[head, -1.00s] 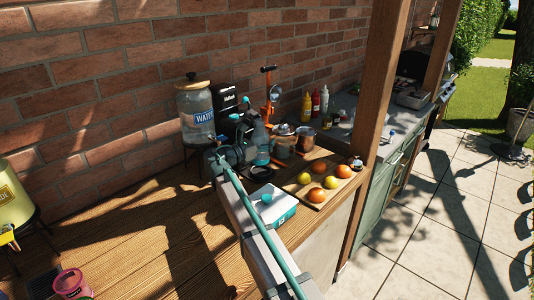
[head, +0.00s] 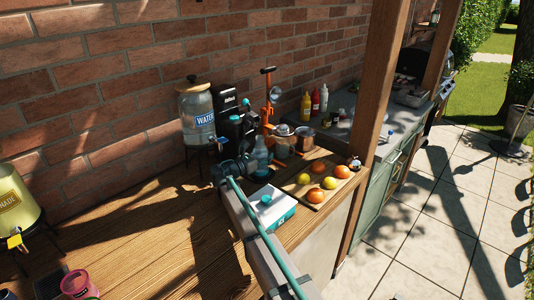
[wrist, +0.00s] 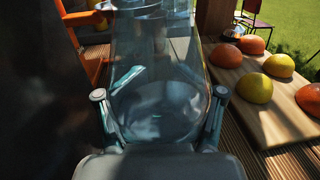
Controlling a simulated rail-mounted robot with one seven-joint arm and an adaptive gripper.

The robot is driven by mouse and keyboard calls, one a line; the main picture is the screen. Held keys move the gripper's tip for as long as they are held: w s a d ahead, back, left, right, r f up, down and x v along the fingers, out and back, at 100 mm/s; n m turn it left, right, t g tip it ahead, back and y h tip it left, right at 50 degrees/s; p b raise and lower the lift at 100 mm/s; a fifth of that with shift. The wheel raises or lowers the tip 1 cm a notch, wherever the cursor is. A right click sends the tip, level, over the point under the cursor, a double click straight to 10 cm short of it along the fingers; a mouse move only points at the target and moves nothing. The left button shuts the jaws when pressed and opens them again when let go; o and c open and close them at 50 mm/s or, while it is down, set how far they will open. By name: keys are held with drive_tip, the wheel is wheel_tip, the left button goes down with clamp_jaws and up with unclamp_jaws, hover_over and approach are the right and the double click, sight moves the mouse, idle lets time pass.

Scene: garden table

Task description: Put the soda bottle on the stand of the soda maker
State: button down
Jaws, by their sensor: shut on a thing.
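The soda bottle (head: 259,152) is clear blue and stands roughly upright just right of the black soda maker (head: 231,128) in the head view. My gripper (head: 246,164) is shut on the bottle's lower body. In the wrist view the bottle (wrist: 158,80) fills the middle, with a finger of my gripper (wrist: 160,96) on each side. The soda maker shows as a dark mass (wrist: 50,90) at the left of the wrist view. The soda maker's stand is largely hidden behind my gripper and bottle. I cannot tell whether the bottle touches a surface.
A water dispenser (head: 196,112) stands left of the soda maker, an orange juicer (head: 268,100) behind it. Right of the bottle is a board (head: 323,193) with fruit. The wooden counter (head: 130,235) is open at left.

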drive_tip(key=shift+f, duration=0.2)
drive_tip(key=shift+c, duration=2)
unclamp_jaws()
drive_tip(key=shift+r, duration=0.1)
drive_tip(key=shift+s+a, duration=0.1)
drive_tip(key=shift+s, duration=0.05)
drive_tip(key=p+v, duration=0.1)
drive_tip(key=v, duration=1)
drive_tip(key=shift+s+a+r, duration=0.1)
drive_tip(key=shift+s+a, duration=0.1)
drive_tip(key=shift+s, duration=0.05)
